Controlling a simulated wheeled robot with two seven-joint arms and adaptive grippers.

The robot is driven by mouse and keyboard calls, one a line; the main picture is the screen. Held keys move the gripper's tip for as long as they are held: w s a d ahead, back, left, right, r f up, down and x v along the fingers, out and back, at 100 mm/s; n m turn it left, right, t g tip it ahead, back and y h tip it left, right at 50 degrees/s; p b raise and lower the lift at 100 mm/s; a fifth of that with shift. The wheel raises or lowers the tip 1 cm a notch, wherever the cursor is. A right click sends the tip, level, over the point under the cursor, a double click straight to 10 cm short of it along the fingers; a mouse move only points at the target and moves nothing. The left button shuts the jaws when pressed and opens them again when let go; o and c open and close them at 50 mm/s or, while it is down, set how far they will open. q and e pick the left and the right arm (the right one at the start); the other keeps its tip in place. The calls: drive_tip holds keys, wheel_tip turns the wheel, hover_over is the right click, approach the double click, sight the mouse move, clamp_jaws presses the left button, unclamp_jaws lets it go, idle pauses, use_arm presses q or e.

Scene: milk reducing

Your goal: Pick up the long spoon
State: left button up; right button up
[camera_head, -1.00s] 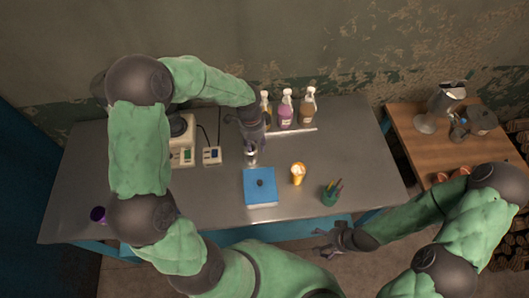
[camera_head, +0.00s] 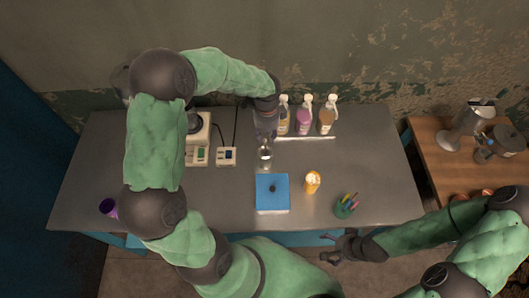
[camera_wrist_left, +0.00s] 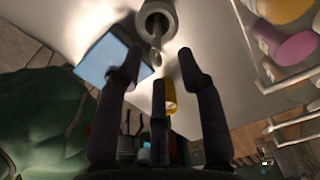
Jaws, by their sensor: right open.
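A metal cup (camera_head: 265,154) stands on the grey table, just in front of my left gripper (camera_head: 266,128). In the left wrist view, the cup (camera_wrist_left: 144,20) is at the top, and a thin pale metal piece (camera_wrist_left: 156,57), which looks like part of the long spoon, shows at it. The rest of the spoon is too small to make out in the head view. My right gripper (camera_head: 335,250) is open and empty off the table's front edge.
A blue box (camera_head: 272,203) stands in front of the cup, with an orange cup (camera_head: 313,185) to its right. A green pen holder (camera_head: 343,211) is near the front edge. Several bottles (camera_head: 304,120) stand behind. A balance-like device (camera_head: 197,155) is at left, and a purple cup (camera_head: 108,207) further left.

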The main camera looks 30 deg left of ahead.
sight(265, 148)
use_arm(q)
wheel_tip(265, 148, down, 4)
drive_tip(key=shift+r, duration=0.15)
drive_tip(key=shift+s+a+f+b, duration=0.1)
drive_tip(key=shift+f+b, duration=0.05)
drive_tip(key=shift+f, duration=1.15)
drive_tip(key=shift+s+a+f+b, duration=0.1)
drive_tip(key=shift+f+b, duration=0.05)
drive_tip(key=shift+f, duration=1.1)
clamp_jaws()
